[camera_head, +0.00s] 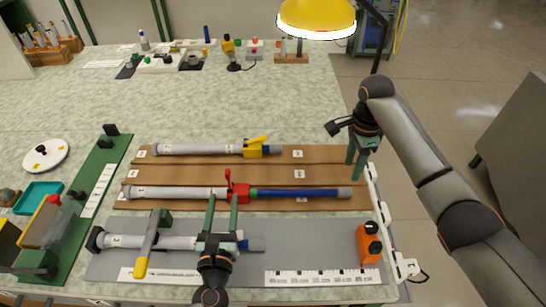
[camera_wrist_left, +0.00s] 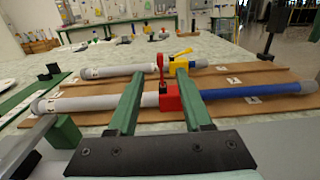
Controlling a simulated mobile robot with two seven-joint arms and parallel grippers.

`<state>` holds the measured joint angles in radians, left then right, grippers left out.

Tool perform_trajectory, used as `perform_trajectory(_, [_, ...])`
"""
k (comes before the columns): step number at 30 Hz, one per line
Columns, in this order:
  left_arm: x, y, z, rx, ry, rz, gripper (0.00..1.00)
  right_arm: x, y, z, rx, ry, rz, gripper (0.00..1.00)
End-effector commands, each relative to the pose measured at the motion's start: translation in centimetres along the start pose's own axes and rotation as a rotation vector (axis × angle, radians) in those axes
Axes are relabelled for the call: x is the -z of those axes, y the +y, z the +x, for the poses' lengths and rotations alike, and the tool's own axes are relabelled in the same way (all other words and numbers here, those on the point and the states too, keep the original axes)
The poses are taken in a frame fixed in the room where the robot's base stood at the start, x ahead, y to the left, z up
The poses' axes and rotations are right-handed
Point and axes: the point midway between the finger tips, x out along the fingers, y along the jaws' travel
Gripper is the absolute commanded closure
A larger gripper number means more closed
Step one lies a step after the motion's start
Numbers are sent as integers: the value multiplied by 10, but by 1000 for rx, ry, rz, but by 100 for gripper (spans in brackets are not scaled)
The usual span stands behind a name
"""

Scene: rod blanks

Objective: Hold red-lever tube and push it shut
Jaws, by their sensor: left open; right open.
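The red-lever tube lies on a brown board. Its grey outer tube (camera_head: 175,193) is on the left, and its blue inner tube (camera_head: 300,193) sticks out far to the right, ending in a grey cap (camera_head: 344,192). The red clamp (camera_head: 240,192) sits at the joint with its red lever (camera_head: 228,177) standing up; the clamp also shows in the left wrist view (camera_wrist_left: 171,97). My left gripper (camera_head: 221,199) is open, with its fingers near the tube around the clamp; contact is unclear. My right gripper (camera_head: 355,168) is open and empty, beyond the board's right end.
A yellow-lever tube (camera_head: 200,149) lies behind, parallel. In front, another grey tube (camera_head: 180,242) lies on a grey mat under a yellow-tipped bar (camera_head: 148,245). An orange block (camera_head: 369,243) stands at right, near a white strip (camera_head: 386,222). The table behind the boards is mostly clear.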

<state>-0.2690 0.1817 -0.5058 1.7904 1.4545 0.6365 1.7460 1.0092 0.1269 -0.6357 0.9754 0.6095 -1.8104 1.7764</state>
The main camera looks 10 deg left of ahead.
Motion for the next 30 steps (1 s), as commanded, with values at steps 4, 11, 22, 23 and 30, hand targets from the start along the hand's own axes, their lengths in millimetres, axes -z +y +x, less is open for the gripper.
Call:
perform_trajectory(4, [0,0,9,0,-1,-1,50,0,0,0,1,0,-2,50])
perform_trajectory(11, [-2,0,48,-1,-4,1,50,0,0,0,2,0,-3,50])
perform_trajectory(22, [-1,0,110,0,-2,1,50,0,0,1,2,1,-3,50])
perform_trajectory(23, [-1,0,114,0,-1,0,50,0,0,1,2,1,-3,50])
perform_trajectory(30, [0,0,125,0,0,0,50,0,0,1,2,1,-3,50])
